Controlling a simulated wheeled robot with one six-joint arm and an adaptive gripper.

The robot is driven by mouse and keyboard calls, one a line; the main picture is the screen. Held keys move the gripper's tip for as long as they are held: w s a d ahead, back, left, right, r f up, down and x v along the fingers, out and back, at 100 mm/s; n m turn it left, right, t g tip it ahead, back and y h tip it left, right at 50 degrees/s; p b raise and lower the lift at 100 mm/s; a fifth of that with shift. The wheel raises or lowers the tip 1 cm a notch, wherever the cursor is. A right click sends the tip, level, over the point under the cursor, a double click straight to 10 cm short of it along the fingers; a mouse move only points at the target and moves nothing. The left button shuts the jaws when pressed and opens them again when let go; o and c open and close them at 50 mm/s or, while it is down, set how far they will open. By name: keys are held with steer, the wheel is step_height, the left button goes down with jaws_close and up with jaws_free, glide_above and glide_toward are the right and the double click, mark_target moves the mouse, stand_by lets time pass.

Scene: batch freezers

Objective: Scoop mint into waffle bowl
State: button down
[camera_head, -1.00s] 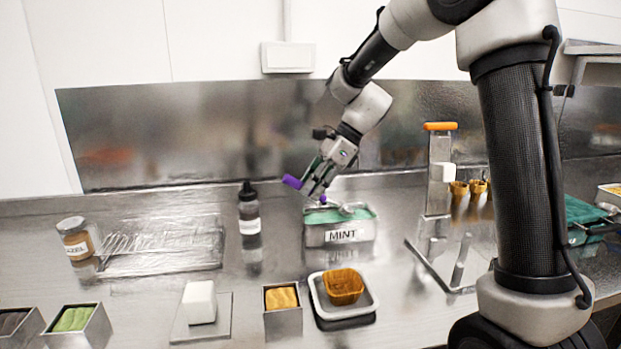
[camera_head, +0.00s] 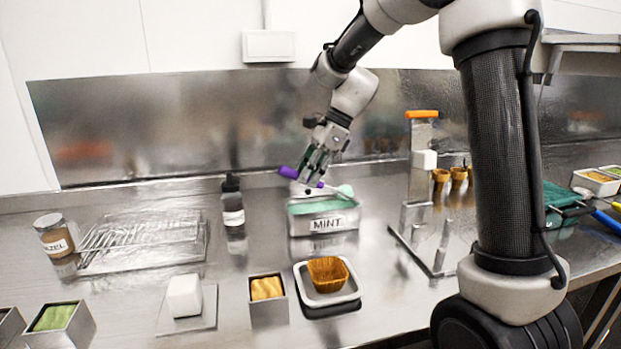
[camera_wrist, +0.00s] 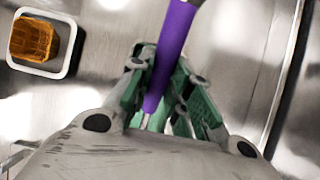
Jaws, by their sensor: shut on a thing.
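My gripper (camera_head: 314,172) is shut on the purple handle of a scoop (camera_head: 288,172), above the mint tub. The handle also fills the middle of the wrist view (camera_wrist: 173,45). A round of pale green mint shows at the scoop's end (camera_head: 346,190), just above the tub's back right. The metal tub (camera_head: 325,223), labelled MINT, holds green mint (camera_head: 312,206). The waffle bowl (camera_head: 327,271) is brown and sits on a white square dish in front of the tub; it shows at upper left in the wrist view (camera_wrist: 34,39). The bowl's inside looks empty.
A dark bottle (camera_head: 232,205) stands left of the tub. A metal stand with an orange top (camera_head: 422,114) and cones (camera_head: 458,175) are to the right. A yellow-filled tin (camera_head: 267,290) and white block (camera_head: 185,295) are in front. Hazel jar and wire rack are left.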

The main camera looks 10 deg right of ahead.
steer(key=shift+a+r, duration=0.2)
steer(key=shift+r, duration=0.3)
steer(key=shift+a+r, duration=0.15)
steer(key=shift+r, duration=0.35)
steer(key=shift+a+r+h, duration=0.2)
steer(key=shift+a+h, duration=0.5)
steer(key=shift+a, duration=0.05)
steer(key=shift+a+h, duration=0.8)
steer(key=shift+h, duration=0.5)
steer(key=shift+r, duration=0.1)
